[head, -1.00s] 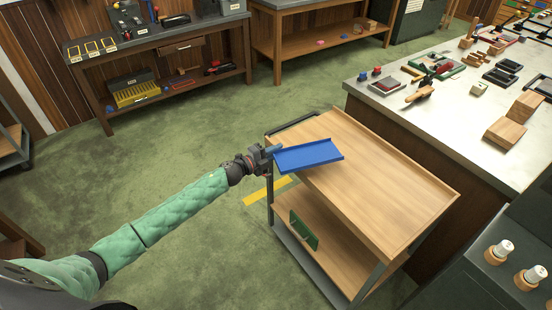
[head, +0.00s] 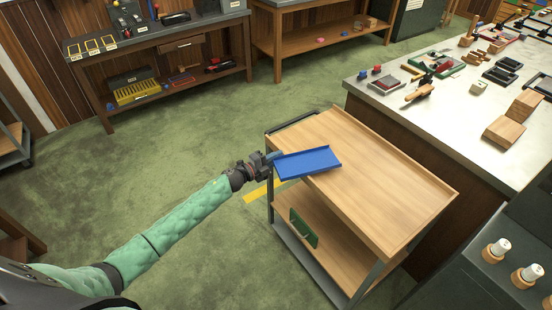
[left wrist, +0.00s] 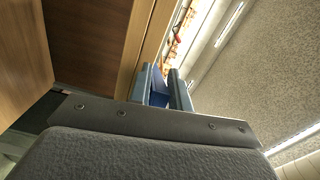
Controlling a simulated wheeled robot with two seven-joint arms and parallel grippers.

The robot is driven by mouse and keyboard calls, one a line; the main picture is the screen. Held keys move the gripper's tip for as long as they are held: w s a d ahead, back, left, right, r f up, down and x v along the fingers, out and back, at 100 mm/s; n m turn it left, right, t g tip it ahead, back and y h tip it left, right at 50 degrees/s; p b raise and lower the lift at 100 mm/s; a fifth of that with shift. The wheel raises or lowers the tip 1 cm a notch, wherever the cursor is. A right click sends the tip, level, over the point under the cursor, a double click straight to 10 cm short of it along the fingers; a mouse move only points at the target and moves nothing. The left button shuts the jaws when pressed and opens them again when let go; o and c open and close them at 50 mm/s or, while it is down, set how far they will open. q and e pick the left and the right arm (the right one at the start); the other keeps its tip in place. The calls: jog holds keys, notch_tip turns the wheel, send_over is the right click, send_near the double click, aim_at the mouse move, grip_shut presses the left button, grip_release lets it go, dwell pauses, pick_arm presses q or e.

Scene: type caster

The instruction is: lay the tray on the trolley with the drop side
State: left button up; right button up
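The blue tray (head: 308,163) is a shallow rectangle with low raised edges. It is over the left part of the trolley's wooden top (head: 385,195); I cannot tell whether it touches the top. My left gripper (head: 272,160) is shut on the tray's left end, just outside the trolley's left edge. In the left wrist view, the fingers (left wrist: 161,90) have a strip of the blue tray (left wrist: 160,92) between them. A green panel with a handle (head: 304,229) is at the trolley's left side, below the top; I cannot tell whether it is the drop side. My right gripper is out of view.
A workbench (head: 436,110) with tools and wooden blocks stands right behind the trolley. A dark cabinet (head: 487,285) with white-topped pegs is at the lower right. Most of the trolley top is bare. The green floor (head: 170,165) to the left is clear.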

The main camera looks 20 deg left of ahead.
pick_arm(q)
jog(key=o, duration=0.4)
jog(key=shift+c, duration=0.2)
jog(key=shift+r, duration=0.15)
